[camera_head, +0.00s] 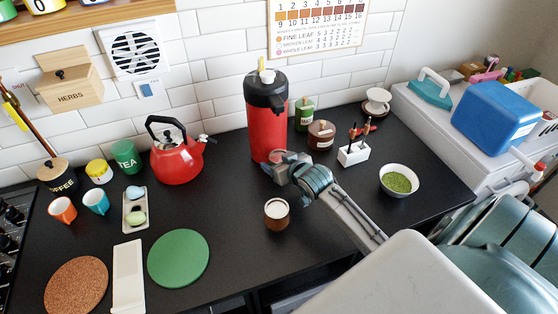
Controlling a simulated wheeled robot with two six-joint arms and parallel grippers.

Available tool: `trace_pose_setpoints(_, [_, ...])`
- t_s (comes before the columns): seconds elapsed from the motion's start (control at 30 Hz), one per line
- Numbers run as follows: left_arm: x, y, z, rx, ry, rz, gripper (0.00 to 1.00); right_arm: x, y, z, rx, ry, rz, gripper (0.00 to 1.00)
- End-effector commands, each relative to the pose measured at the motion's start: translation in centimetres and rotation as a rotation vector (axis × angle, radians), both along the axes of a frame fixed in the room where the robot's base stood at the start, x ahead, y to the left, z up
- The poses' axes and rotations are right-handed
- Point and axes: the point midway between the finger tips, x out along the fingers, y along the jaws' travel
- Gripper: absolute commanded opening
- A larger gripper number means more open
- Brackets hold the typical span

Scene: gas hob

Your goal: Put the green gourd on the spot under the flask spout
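The red flask (266,125) with a black top stands upright on the black counter near the wall. My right gripper (275,163) is low in front of the flask's base. Its fingers point to the left, and the spot under the spout is largely behind them. I cannot tell whether the fingers are apart or closed on something. My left gripper is not in view.
A red kettle (178,160) and a green canister (126,155) stand left of the flask. A brown jar (321,135), a white holder (353,153) and a bowl of green powder (399,181) are to the right. A green round mat (178,258) lies front left.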

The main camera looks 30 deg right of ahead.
Motion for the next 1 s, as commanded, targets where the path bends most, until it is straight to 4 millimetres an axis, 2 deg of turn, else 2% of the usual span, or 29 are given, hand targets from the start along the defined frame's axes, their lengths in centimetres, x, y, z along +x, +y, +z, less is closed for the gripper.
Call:
trace_pose_setpoints(0.37, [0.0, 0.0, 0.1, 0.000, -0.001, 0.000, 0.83, 0.0, 0.0, 0.4, -0.001, -0.001, 0.000, 0.81])
trace_pose_setpoints(0.43, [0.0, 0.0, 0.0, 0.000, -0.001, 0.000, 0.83, -0.6, 0.0, 0.5, -0.003, -0.001, 0.001, 0.81])
trace_pose_setpoints(0.57, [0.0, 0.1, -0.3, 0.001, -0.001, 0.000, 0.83, -2.5, 0.1, 1.3, -0.004, 0.000, 0.002, 0.81])
trace_pose_setpoints(0.8, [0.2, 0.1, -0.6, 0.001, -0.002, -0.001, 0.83, -7.3, 0.2, 3.7, -0.006, 0.001, 0.004, 0.81])
trace_pose_setpoints(1.0, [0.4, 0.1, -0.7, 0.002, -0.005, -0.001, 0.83, -9.9, 0.3, 5.0, -0.004, 0.001, 0.002, 0.81])
